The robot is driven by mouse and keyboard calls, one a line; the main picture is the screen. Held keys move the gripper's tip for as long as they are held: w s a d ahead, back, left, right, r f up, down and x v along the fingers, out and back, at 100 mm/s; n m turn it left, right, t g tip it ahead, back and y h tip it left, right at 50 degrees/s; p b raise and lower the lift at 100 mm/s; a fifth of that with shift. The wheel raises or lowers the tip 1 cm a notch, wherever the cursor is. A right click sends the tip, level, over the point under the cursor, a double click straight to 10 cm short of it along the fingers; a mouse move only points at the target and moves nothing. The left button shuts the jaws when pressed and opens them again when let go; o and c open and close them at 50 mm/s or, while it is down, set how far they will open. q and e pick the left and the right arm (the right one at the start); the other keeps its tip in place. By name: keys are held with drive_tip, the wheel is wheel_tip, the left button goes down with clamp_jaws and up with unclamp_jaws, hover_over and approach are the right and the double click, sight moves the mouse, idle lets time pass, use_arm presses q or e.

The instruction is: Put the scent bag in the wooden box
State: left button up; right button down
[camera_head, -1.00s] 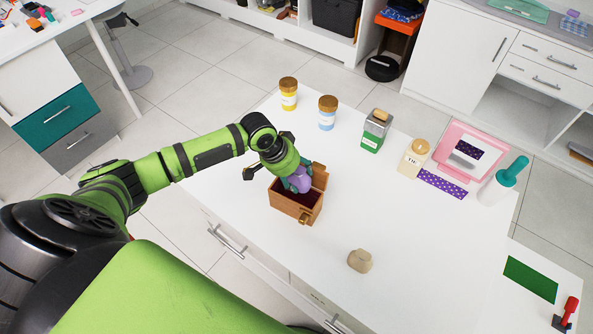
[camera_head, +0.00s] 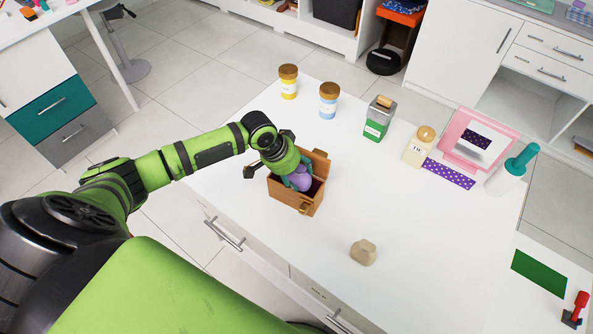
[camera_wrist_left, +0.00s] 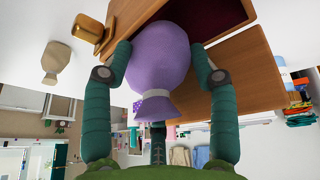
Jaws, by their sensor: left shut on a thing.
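The scent bag (camera_head: 301,178) is a purple pouch with a tied neck. My left gripper (camera_head: 295,176) is shut on it, with a finger on each side of the bag (camera_wrist_left: 157,60) in the left wrist view. The wooden box (camera_head: 291,199) is brown, open, with a dark red lining and a gold clasp at the front. The bag is at the box's opening in the head view; the gripper hides part of the inside, and I cannot tell whether the bag touches the bottom. The box (camera_wrist_left: 245,70) fills the upper right of the wrist view. My right gripper is not in view.
A beige pouch-like object (camera_head: 363,252) sits right of the box near the table's front. A yellow jar (camera_head: 288,82), a blue jar (camera_head: 328,101), a green container (camera_head: 377,120), a cream jar (camera_head: 420,146) and a pink frame (camera_head: 474,142) line the back. The table between is clear.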

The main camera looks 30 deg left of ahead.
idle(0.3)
use_arm(q)
drive_tip(key=o, duration=1.5)
drive_tip(key=shift+r, duration=0.1)
wheel_tip(320, 180, up, 5)
drive_tip(key=p, duration=0.5)
drive_tip(key=shift+r+p, duration=0.95)
drive_tip(key=shift+p, duration=0.05)
